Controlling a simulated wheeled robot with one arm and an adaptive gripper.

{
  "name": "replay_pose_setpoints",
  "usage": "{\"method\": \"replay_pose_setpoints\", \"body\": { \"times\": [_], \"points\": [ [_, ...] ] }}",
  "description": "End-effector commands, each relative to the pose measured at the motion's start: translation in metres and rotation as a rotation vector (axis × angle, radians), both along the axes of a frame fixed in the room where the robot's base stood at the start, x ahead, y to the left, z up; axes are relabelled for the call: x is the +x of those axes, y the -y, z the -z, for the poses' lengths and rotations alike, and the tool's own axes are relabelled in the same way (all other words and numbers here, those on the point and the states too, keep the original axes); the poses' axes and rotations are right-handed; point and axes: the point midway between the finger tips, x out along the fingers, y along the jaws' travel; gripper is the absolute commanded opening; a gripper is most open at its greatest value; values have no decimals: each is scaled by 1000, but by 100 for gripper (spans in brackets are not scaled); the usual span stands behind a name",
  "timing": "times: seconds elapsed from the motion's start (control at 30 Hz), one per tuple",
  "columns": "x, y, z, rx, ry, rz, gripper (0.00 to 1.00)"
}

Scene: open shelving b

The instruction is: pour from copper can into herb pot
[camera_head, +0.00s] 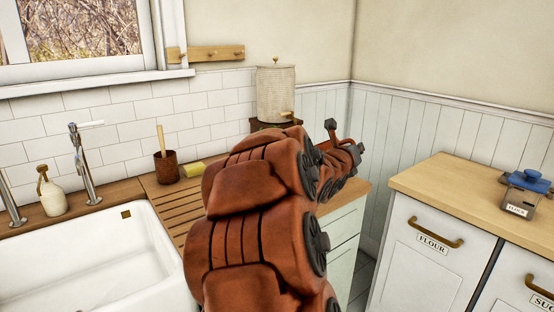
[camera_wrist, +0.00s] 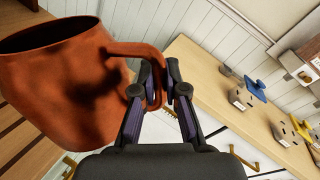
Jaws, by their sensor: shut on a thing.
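The copper can (camera_wrist: 75,95) fills the left of the wrist view, with its dark open mouth toward the upper left. My gripper (camera_wrist: 161,88) is shut on the can's handle, which passes between its two fingertips. The can appears off the counter, but its tilt is hard to judge from this view. I cannot see a herb pot in either view.
A white sink (camera_head: 90,265) is at the left, beside a grooved wooden drainboard. A brown pot with a brush (camera_head: 166,167), a yellow sponge (camera_head: 193,169) and a cream dispenser (camera_head: 276,92) stand along the back.

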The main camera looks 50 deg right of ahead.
Motion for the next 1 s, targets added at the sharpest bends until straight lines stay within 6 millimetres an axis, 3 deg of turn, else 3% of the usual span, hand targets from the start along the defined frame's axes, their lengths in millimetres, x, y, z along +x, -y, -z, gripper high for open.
{"method": "replay_pose_setpoints", "body": {
  "times": [1.0],
  "points": [
    [8, 1, -13, 0, -38, -1, 0]
  ]
}}
